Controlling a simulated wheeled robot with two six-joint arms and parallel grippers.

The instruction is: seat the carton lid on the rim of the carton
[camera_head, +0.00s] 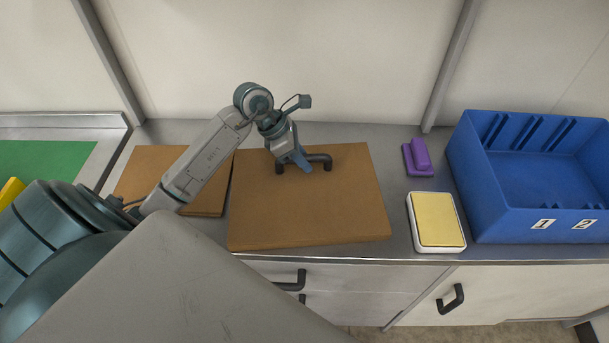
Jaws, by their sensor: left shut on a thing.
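The carton lid (310,212) is a wide, flat brown panel with a dark bar handle (323,159) near its far edge. It lies over the middle of the grey counter. My left gripper (301,162) reaches in from above and is shut on the handle. A second flat brown surface (145,172) lies to the left of the lid, partly hidden by my left arm. I cannot tell whether it is part of the carton. No carton rim shows clearly, and whether one is under the lid is hidden. My right gripper is not in view.
A white-framed yellow pad (436,219) and a purple block (418,157) are on the counter (400,184) right of the lid. A blue bin (490,225) labelled 1 and 2 stands at the far right. A green surface (45,160) is at the left. A wall closes off the back.

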